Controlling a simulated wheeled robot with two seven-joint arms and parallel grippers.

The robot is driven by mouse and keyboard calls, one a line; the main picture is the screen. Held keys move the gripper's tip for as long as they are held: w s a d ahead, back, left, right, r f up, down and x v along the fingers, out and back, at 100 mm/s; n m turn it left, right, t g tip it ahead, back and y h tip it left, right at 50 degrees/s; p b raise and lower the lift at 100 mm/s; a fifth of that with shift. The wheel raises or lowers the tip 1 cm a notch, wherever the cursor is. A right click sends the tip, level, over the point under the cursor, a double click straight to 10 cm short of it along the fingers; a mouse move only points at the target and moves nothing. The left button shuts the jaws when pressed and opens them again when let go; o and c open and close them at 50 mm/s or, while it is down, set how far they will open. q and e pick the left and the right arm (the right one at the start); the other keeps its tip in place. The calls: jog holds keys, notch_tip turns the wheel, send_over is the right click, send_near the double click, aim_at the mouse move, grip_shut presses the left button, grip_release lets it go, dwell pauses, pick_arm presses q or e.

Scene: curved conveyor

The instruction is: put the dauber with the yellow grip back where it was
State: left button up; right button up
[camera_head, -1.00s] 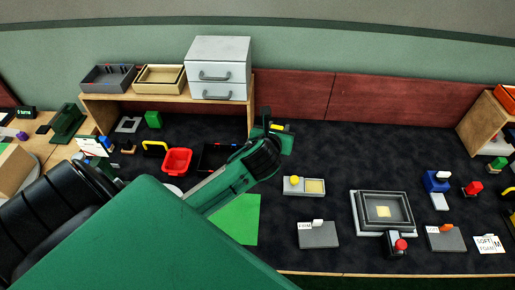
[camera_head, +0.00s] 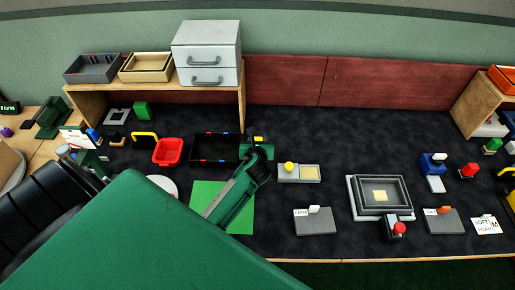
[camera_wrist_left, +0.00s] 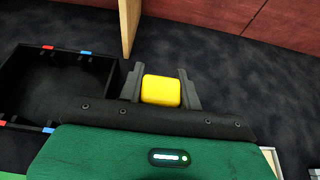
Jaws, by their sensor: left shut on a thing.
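My left gripper (camera_head: 258,141) is shut on the dauber's yellow grip (camera_wrist_left: 161,90). In the left wrist view the grip shows as a rounded yellow block between the two dark fingers (camera_wrist_left: 161,88). The dauber's lower part is hidden, so I cannot tell whether it touches the desk. In the head view the gripper is right of a black tray (camera_head: 208,147) with red and blue marks, and behind and left of a grey tray (camera_head: 299,179) with a yellow knob (camera_head: 289,167) and a pale yellow pad. My right gripper is out of view.
A red bin (camera_head: 168,152) and a green mat (camera_head: 239,220) lie left and in front. A wooden shelf (camera_head: 241,108) with a white drawer unit (camera_head: 206,60) stands behind. A framed grey station (camera_head: 382,205) is at right. Dark desk behind the grey tray is clear.

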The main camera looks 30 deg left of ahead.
pick_arm(q)
jog(key=shift+f, duration=0.6)
notch_tip(320, 180, down, 3)
jog(key=shift+f+b, duration=0.1)
jog(key=shift+b, duration=0.2)
jog(key=shift+f, duration=0.1)
jog(key=shift+f, duration=0.1)
jog(key=o, duration=1)
